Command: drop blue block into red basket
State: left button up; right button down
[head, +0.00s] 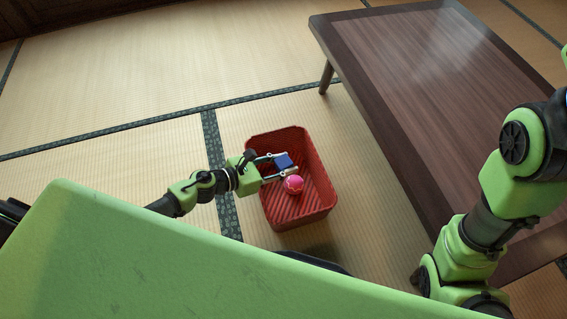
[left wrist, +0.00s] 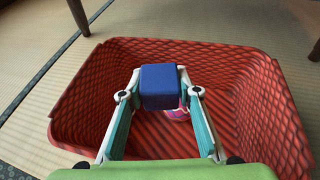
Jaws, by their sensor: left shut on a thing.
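The blue block (head: 284,161) is held between the fingers of my left gripper (head: 284,165), over the opening of the red basket (head: 320,190). In the left wrist view the blue block (left wrist: 160,86) sits between the two fingertips, with the basket's mesh walls (left wrist: 85,100) around and below it. My left gripper is shut on the block. The exact height of the block above the basket floor is hard to tell. My right gripper is not in view; only part of my right arm shows at the right of the head view.
A pink ball (head: 293,184) lies inside the basket, mostly hidden behind the block in the left wrist view (left wrist: 177,114). A low dark wooden table (head: 430,90) stands to the right of the basket. The tatami floor (head: 150,75) to the left and behind is clear.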

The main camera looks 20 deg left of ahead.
pick_arm(q)
jog(key=o, duration=1.2)
jog(key=shift+c, duration=0.2)
jog(key=v, duration=1.2)
